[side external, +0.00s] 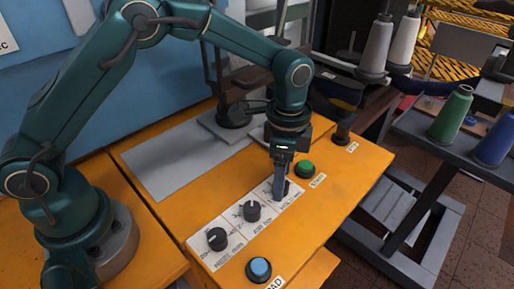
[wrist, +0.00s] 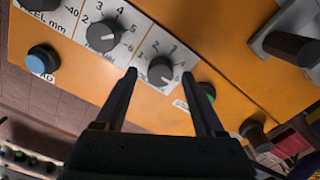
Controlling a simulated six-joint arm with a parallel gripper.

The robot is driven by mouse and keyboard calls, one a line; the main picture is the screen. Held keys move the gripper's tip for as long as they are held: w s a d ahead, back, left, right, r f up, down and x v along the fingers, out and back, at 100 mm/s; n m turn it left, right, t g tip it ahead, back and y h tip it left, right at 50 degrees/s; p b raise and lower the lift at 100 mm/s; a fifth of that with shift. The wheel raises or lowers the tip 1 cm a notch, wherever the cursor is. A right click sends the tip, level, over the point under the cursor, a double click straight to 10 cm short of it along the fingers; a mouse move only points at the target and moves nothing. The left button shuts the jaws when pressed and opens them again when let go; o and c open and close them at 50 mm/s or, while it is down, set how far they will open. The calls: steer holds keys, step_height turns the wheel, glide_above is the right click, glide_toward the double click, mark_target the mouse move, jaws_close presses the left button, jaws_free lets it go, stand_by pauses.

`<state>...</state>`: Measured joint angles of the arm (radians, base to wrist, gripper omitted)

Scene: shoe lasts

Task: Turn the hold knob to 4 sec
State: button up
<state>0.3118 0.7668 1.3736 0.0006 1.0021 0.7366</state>
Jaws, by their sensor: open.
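Three dark round knobs stand in a row on white scale plates on the orange machine top. The knob at my gripper appears to be the hold knob (wrist: 161,70); its plate shows numbers including 2, 3 and 4, but its name is not readable. Its pointer setting is too small to tell. My gripper (wrist: 159,75) is open, with one fingertip on each side of this knob in the wrist view. Contact cannot be told. In the side view my gripper (side external: 281,190) points down over this knob, hiding most of it.
The middle knob (side external: 252,211) and the left knob (side external: 217,239) sit close by. A blue button (side external: 259,269) is at the front, and a green button (side external: 305,168) is just behind my gripper. A black post (side external: 342,134) stands farther back.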

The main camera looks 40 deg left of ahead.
steer(key=shift+f, duration=0.6)
steer(key=shift+c, duration=0.3)
jaws_close()
steer(key=n, duration=0.4)
steer(key=shift+n, duration=2.4)
